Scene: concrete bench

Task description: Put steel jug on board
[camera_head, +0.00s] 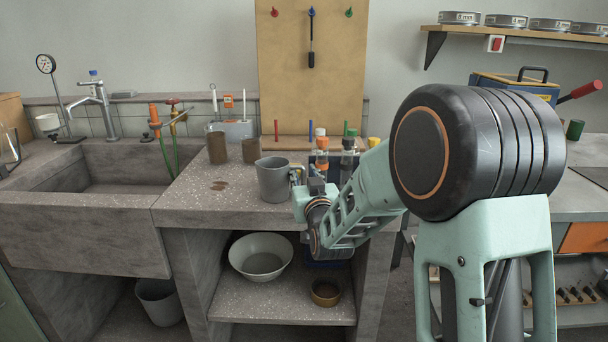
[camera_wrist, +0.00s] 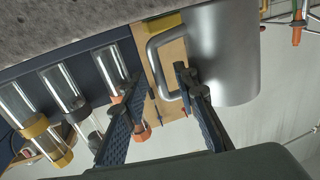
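The steel jug (camera_head: 273,181) stands upright on the concrete bench near its front edge. In the wrist view the jug (camera_wrist: 228,55) appears upside down, with its squared handle (camera_wrist: 154,62) facing my gripper. My gripper (camera_wrist: 159,78) is open, its two dark fingers spread on either side of the handle; I cannot tell whether they touch it. In the head view my gripper (camera_head: 300,178) is just right of the jug, partly hidden by my arm. A tan upright board (camera_head: 283,70) with coloured hooks and pegs stands behind the bench against the wall.
Two brown beakers (camera_head: 217,147) stand behind the jug at left. A dark rack of capped glass bottles (camera_wrist: 62,90) is close beside my gripper. A sink (camera_head: 125,170) lies left. Bare bench (camera_head: 190,205) lies left of the jug; a bowl (camera_head: 261,256) sits below.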

